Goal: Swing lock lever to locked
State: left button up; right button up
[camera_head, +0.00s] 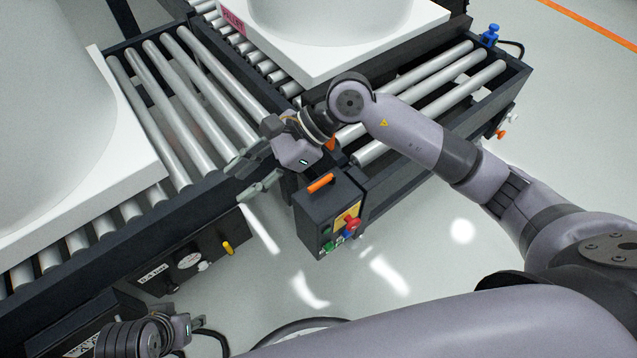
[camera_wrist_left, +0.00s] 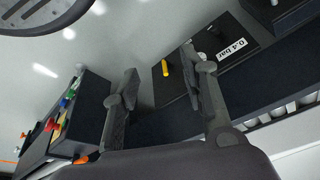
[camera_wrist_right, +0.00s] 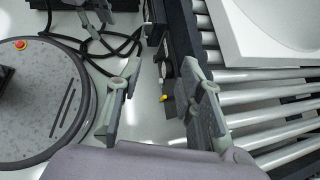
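My right gripper (camera_head: 249,178) is open and empty above the gap between the left conveyor and the control box; its spread fingers also show in the right wrist view (camera_wrist_right: 163,105). An orange handle (camera_head: 321,183) lies on top of the dark control box, right of this gripper and apart from it. Another orange piece (camera_head: 331,143) is partly hidden behind the right wrist. I cannot tell which is the lock lever. A yellow lever (camera_head: 228,248) is on the front panel below the left conveyor. My left gripper (camera_wrist_left: 162,90) is open and empty, facing that panel.
The control box (camera_head: 311,225) has red, green and blue controls. White tank bases rest on the left conveyor (camera_head: 150,108) and the back conveyor. A panel marked 0.4 bar (camera_head: 155,273) hangs below the left conveyor. Open floor (camera_head: 400,250) lies right of the box.

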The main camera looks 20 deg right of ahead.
jog(key=w+d+f+n+t+h, duration=0.1)
jog(key=w+d+f+n+h, duration=0.2)
jog(key=d+h, duration=0.45)
jog(key=t+h+b, duration=0.1)
jog(key=h+b, duration=0.1)
jog(key=b, duration=0.1)
send_over(319, 184)
jog(key=s, duration=0.2)
notch_tip(319, 184, down, 7)
jog(key=f, duration=0.3)
jog(key=w+f+b, duration=0.1)
jog(key=f, duration=0.6)
jog(key=shift+w+d+f+b, duration=0.1)
jog(key=shift+w+b, duration=0.25)
jog(key=shift+w, duration=0.05)
jog(key=shift+f, duration=0.25)
pick_arm(q)
jog(key=w+d+r+t+h, duration=0.1)
jog(key=w+d+r+t, duration=0.1)
jog(key=w, duration=0.3)
jog(key=w+d+r+t, duration=0.1)
jog(key=w+r+t, duration=0.3)
jog(key=w+t, duration=0.1)
jog(key=shift+w+d+r+h, duration=0.3)
jog(key=shift+w+d+h, duration=0.1)
jog(key=shift+w, duration=0.25)
jog(key=shift+a, duration=0.1)
pick_arm(e)
grip_shut()
